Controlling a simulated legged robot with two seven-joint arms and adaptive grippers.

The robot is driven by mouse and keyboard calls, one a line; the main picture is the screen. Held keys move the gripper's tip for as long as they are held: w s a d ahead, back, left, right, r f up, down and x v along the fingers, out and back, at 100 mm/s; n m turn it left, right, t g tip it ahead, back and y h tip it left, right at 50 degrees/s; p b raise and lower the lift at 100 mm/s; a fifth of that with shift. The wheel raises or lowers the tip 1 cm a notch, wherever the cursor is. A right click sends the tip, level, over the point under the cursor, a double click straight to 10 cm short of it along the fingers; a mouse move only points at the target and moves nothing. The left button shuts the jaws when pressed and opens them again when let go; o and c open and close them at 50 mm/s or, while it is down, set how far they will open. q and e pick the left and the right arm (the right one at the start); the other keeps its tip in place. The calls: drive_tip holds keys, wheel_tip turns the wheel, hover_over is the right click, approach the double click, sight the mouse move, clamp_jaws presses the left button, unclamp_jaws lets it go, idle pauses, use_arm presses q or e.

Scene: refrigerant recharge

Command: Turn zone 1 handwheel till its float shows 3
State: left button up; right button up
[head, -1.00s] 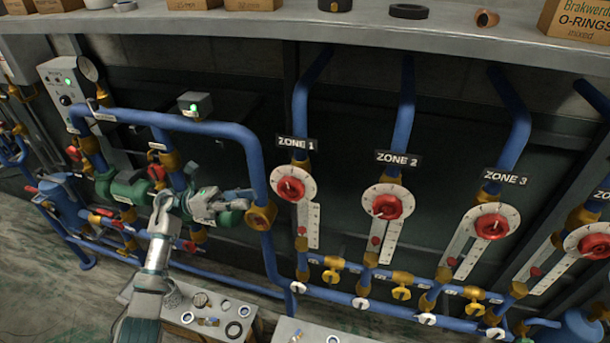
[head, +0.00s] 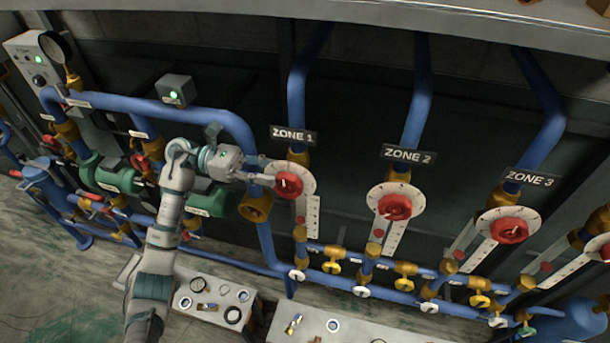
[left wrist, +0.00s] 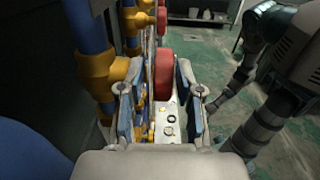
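The zone 1 handwheel (head: 289,185) is red, on a round white dial (head: 306,177) under the ZONE 1 sign (head: 293,135). Below it is a white scale strip (head: 313,217) with a red float (head: 300,220); the reading is too small to tell. My left gripper (head: 266,179) is just left of the handwheel, its fingers pointing at it. In the left wrist view the gripper (left wrist: 160,78) is open, with a red handwheel (left wrist: 163,76) seen edge-on ahead between the fingers. I cannot tell whether they touch it. My right gripper is not visible.
Zone 2 (head: 395,206) and zone 3 (head: 509,230) handwheels stand to the right. A blue pipe (head: 240,130) bends down close behind my left gripper, with a brass fitting (head: 256,207) below it. Low tables (head: 205,280) with small parts stand on the floor.

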sight(298, 179)
use_arm(q)
drive_tip(key=x, duration=0.2)
drive_tip(key=p+x, duration=0.1)
drive_tip(key=x, duration=0.2)
drive_tip(key=shift+s, duration=0.45)
drive_tip(key=shift+d, duration=1.45)
drive_tip(key=shift+c, duration=0.7)
drive_tip(key=shift+s, duration=0.1)
drive_tip(key=c, duration=0.4)
drive_tip(key=shift+a, duration=0.3)
clamp_jaws()
drive_tip(key=shift+a, duration=0.1)
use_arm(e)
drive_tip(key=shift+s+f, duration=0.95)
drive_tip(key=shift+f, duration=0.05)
